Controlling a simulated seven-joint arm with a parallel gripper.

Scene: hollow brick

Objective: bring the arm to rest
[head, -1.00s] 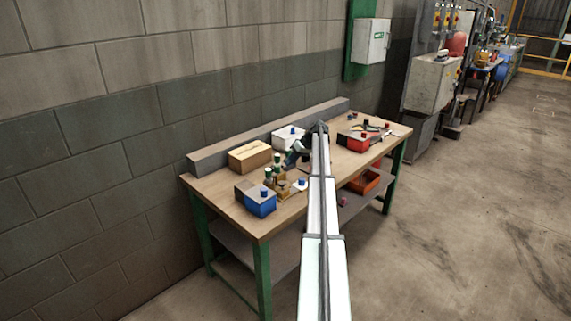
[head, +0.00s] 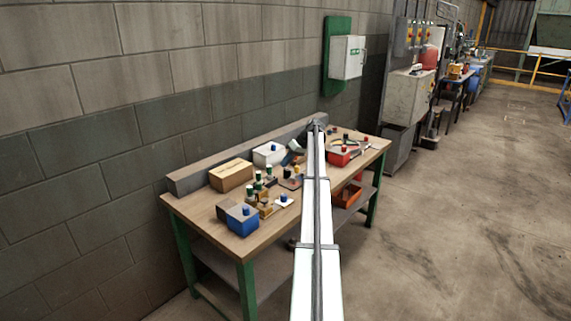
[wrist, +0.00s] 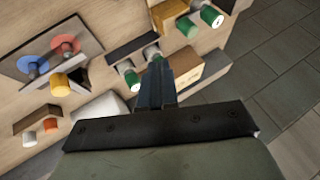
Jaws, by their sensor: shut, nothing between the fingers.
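My arm (head: 318,200) is long and pale and reaches out over a wooden workbench (head: 190,212). My gripper (head: 293,146) is at its far end, small and dark, above the bench near a white box (head: 268,154). In the wrist view my gripper (wrist: 156,75) is shut and empty. It points at the bench between green-capped pieces (wrist: 132,79) and a light wooden box (wrist: 188,68). The head view does not show clearly how high the fingers are above the bench.
A cardboard-coloured box (head: 231,175), a blue box (head: 242,220) and a red box (head: 340,156) stand on the bench with several small pieces. A grey beam (head: 190,180) runs along its back, by the block wall (head: 80,120).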

